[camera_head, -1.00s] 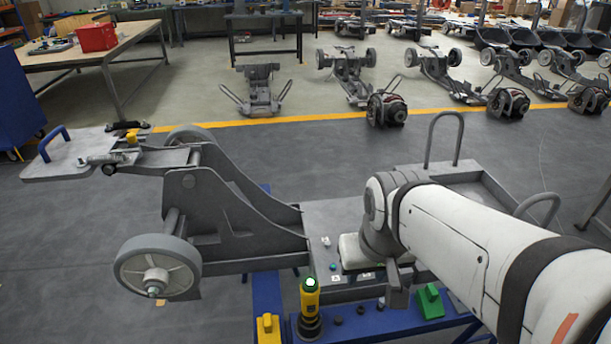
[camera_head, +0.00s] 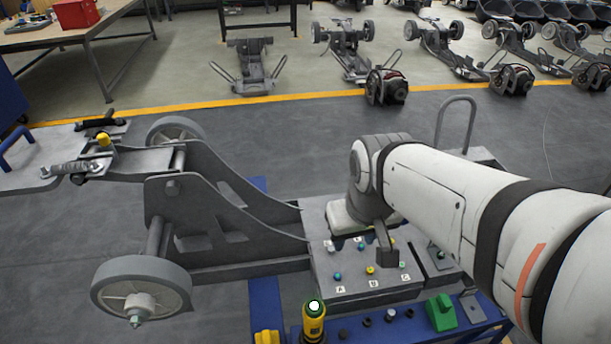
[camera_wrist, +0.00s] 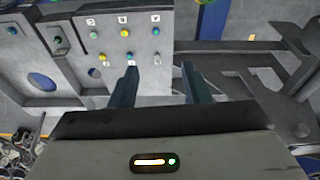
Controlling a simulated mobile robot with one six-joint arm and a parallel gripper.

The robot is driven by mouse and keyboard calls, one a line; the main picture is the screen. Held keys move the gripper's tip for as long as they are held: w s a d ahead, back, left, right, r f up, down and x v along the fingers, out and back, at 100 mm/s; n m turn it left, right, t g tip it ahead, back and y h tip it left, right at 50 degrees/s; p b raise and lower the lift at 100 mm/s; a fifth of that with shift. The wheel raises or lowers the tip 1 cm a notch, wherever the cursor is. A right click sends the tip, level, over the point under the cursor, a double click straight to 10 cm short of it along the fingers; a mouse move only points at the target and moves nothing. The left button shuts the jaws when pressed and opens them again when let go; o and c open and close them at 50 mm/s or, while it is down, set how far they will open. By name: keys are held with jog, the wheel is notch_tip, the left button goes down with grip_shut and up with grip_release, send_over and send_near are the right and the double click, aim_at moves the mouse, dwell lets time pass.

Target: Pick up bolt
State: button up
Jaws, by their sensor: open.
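Several small bolts with coloured heads sit in a grey plate (camera_head: 352,288) on the chassis. In the head view a teal bolt (camera_head: 337,275) is by label A, a yellow bolt (camera_head: 370,270) by B and a pale green bolt (camera_head: 402,265) by C. The wrist view shows two rows, with a green bolt (camera_wrist: 93,35), a yellow bolt (camera_wrist: 126,32) and a blue bolt (camera_wrist: 155,31) by the labels. My gripper (camera_wrist: 160,82) is open and empty above the plate, its fingers apart. In the head view its fingers are hard to make out.
The chassis has a large wheel (camera_head: 141,291) at left and an upright handle loop (camera_head: 456,118) behind. A yellow-black tool (camera_head: 314,322) and a green block (camera_head: 441,312) stand on the blue bench in front. More chassis stand beyond the yellow floor line.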

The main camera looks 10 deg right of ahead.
jog(key=w+d+f+n+g+b, duration=0.1)
jog(key=w+d+f+n+b, duration=0.15)
jog(key=w+f+n, duration=0.7)
jog(key=n+g+b, duration=0.1)
jog(key=n+b, duration=0.1)
jog(key=n, duration=1)
send_over(332, 248)
notch_tip(332, 248, down, 10)
notch_tip(332, 248, down, 7)
jog(key=shift+f+b, duration=0.1)
jog(key=shift+b, duration=0.2)
grip_shut()
